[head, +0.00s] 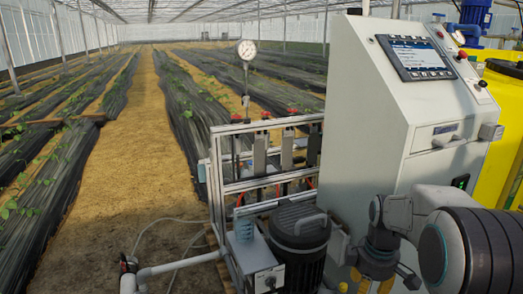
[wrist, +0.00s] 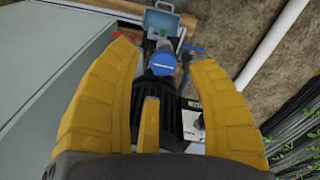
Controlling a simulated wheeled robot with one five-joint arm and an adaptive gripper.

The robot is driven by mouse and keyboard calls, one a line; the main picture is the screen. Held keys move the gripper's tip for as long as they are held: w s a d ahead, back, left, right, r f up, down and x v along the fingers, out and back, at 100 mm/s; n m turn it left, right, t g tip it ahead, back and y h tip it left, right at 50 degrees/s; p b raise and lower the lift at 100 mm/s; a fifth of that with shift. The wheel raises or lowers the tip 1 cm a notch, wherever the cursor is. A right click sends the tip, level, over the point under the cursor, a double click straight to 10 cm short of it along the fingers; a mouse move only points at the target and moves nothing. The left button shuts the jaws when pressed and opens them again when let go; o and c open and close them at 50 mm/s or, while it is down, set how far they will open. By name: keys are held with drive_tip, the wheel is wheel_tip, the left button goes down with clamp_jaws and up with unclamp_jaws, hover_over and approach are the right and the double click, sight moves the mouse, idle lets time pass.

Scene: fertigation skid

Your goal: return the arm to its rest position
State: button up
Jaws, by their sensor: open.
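My gripper (wrist: 162,48) is open in the wrist view, its yellow fingers spread wide with nothing held between them. Through the gap I see a blue round cap (wrist: 163,63) and part of a dark ribbed motor, below the fingers. In the head view my arm reaches in from the lower right, in front of the grey control cabinet (head: 372,110). Yellow parts of the gripper show at the bottom edge there, and the fingertips are cut off by the frame.
A yellow tank (head: 502,130) stands at right. The straw path (head: 140,130) at left is open.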

drive_tip(key=s+a+r+m+t+p, duration=0.1)
drive_tip(key=s+a+r+m+p, duration=0.1)
drive_tip(key=s+r, duration=0.5)
drive_tip(key=s+a+r+m+p, duration=0.2)
drive_tip(key=s+r+m+p, duration=0.2)
drive_tip(key=s+r+p, duration=0.3)
drive_tip(key=s+a+r+m+t+p, duration=0.1)
drive_tip(key=s+a+r+m+p, duration=0.2)
drive_tip(key=s+r, duration=0.4)
drive_tip(key=shift+r+m+t+p, duration=0.3)
drive_tip(key=shift+r+m+p, duration=0.25)
drive_tip(key=shift+p, duration=0.65)
drive_tip(key=shift+o, duration=0.4)
drive_tip(key=shift+d+f, duration=0.1)
